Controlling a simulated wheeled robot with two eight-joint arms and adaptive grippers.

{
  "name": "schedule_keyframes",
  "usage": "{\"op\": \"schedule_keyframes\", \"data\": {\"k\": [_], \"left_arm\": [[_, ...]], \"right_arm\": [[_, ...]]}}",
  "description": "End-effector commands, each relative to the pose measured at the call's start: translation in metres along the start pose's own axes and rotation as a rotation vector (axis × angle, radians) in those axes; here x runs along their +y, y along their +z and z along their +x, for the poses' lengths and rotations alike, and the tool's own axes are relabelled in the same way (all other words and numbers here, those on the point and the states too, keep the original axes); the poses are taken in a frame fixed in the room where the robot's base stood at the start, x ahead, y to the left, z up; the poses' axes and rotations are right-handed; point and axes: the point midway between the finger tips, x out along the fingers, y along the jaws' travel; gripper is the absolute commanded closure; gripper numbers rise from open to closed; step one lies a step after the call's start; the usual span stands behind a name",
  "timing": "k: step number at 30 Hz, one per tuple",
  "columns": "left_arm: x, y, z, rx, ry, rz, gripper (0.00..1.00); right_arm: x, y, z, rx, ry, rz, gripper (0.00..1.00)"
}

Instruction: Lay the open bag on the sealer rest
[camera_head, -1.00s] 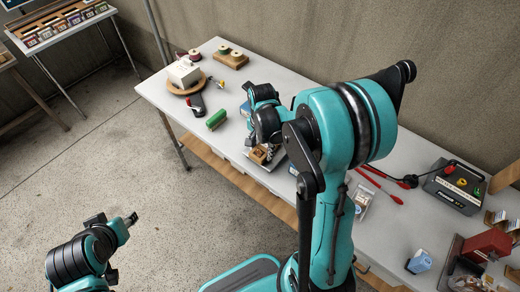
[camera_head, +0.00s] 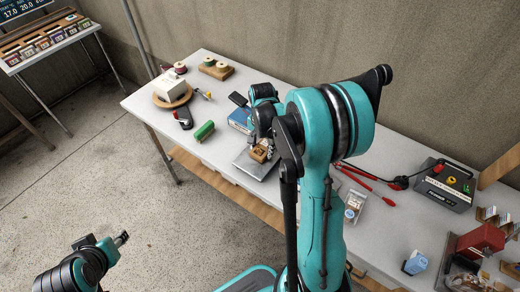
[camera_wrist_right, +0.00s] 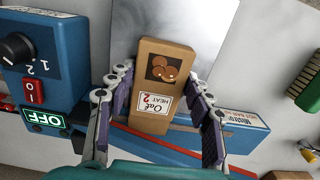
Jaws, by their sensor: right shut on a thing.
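My right gripper (camera_wrist_right: 158,105) is shut on a brown kraft bag (camera_wrist_right: 158,85) with a cookie picture and an "Oat HEAT 2" label. The bag also shows in the head view (camera_head: 260,151). It is over the grey metal sealer rest (camera_head: 252,167); I cannot tell if it touches. The rest also shows in the wrist view (camera_wrist_right: 208,30), beyond the bag. The blue sealer (camera_wrist_right: 60,62), with dial and OFF switch, lies behind the fingers, its bar partly hidden. My left gripper (camera_head: 122,238) is over the floor, away from the table; its opening is unclear.
A green brush (camera_head: 204,131), a black-and-red hand tool (camera_head: 183,119) and a white box on a round board (camera_head: 170,88) lie left of the sealer. A red-handled tool (camera_head: 366,183) and a grey control box (camera_head: 444,186) are to its right.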

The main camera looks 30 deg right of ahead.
Motion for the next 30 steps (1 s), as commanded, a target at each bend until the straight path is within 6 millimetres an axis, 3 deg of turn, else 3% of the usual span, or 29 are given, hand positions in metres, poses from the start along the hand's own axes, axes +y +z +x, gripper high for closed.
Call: {"op": "schedule_keyframes", "data": {"k": [20,21,23,30], "left_arm": [[0.0,0.0004,0.0005,0.0,0.0,0.0,0.6],[0.0,0.0003,0.0004,0.0,0.0,0.0,0.6],[0.0,0.0003,0.0004,0.0,0.0,0.0,0.6],[0.0,0.0003,0.0004,0.0,0.0,0.0,0.6]], "right_arm": [[-0.0001,-0.0043,0.0001,0.0,0.0,0.0,0.63],[-0.0001,-0.004,0.0,0.0,0.0,-0.001,0.38],[-0.0001,-0.004,0.0,0.0,0.0,-0.001,0.25],[0.0,-0.0039,0.0001,0.0,0.0,0.0,0.25]]}}
